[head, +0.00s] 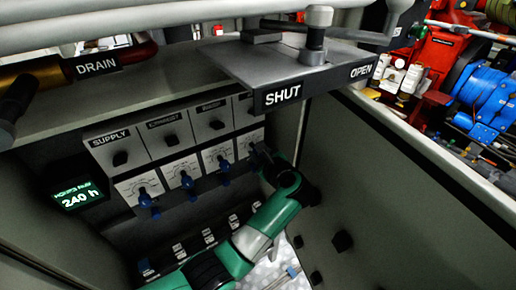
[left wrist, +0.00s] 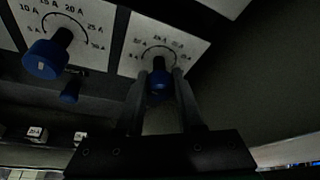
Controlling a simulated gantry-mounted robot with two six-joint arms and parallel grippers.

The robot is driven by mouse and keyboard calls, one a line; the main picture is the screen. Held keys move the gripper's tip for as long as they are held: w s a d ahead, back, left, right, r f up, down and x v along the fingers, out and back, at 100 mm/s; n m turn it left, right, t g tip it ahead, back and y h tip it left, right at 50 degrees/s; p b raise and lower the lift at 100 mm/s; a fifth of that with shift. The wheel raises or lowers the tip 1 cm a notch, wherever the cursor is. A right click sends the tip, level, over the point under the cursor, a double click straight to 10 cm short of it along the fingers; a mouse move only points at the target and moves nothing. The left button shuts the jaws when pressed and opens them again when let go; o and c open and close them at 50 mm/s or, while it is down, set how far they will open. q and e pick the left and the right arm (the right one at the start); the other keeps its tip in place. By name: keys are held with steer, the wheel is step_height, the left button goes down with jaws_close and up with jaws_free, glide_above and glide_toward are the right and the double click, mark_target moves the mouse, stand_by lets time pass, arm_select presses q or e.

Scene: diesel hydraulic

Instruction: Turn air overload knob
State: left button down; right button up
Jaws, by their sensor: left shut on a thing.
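A row of blue knobs with white amp-scale dials sits on the panel; in the head view several show, such as the leftmost blue knob (head: 146,198). My left gripper (head: 258,154), on the green arm, is at the right end of this row and covers the knob there. In the left wrist view, my left gripper (left wrist: 160,88) has its two fingers on either side of the rightmost blue knob (left wrist: 158,84) and is shut on it. No air overload label is readable. My right gripper is not in view.
Black knobs under labels such as SUPPLY (head: 120,158) sit above the dials. A shelf with a SHUT/OPEN lever (head: 315,45) overhangs the row. A neighbouring blue knob (left wrist: 42,62) is close on the left. A cabinet wall (head: 370,170) stands to the right.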

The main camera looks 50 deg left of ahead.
arm_select(q)
steer(key=shift+m+g, duration=0.4)
steer(key=shift+m, duration=0.1)
steer(key=c, duration=0.5)
jaws_free()
steer(key=shift+c, duration=0.2)
steer(key=v, duration=1.1)
steer(key=shift+d, duration=0.35)
steer(key=shift+s, duration=0.1)
